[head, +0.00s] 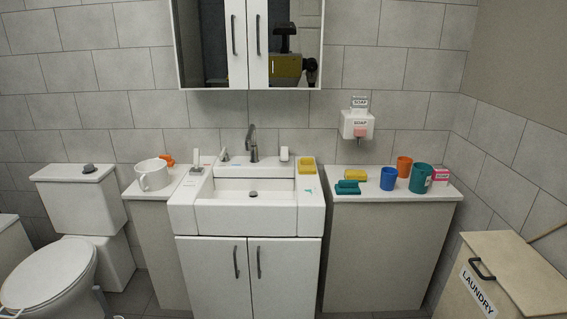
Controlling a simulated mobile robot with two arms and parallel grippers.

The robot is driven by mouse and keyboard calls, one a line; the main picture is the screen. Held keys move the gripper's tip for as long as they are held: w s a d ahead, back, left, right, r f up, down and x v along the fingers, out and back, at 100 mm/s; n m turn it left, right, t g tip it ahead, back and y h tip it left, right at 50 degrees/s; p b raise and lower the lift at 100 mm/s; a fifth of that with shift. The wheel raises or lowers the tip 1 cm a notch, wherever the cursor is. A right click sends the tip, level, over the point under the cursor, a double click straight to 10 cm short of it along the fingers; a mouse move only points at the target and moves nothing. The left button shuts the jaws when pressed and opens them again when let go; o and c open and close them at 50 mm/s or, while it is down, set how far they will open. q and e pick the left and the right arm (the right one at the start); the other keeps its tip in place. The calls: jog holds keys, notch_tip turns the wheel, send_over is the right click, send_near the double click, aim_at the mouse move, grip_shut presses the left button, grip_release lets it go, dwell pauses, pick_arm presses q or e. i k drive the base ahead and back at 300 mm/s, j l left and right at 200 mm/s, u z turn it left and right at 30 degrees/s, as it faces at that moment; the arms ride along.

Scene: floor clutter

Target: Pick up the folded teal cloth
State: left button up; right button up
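A small teal item (347,188), which looks like the folded teal cloth, lies near the front left of the right counter (400,205). It appears as low stacked layers and is too small to make out in detail. A yellow block (356,174) lies just behind it, and a blue cup (388,179) stands to its right with a gap between. Neither of my grippers is in view.
An orange cup (404,166), a teal cup (422,178) and a pink box (440,175) stand further right. The sink (246,215) is to the left, with a yellow item (307,163) on its rim. A laundry box (510,270) stands at front right.

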aim_at(344, 187)
jog(key=z, duration=0.45)
jog(key=i+j+z, duration=0.2)
jog(key=z, duration=0.3)
jog(key=i+j+z, duration=0.2)
jog(key=z, duration=0.3)
jog(key=j+z, duration=0.5)
jog(key=i+l, duration=0.05)
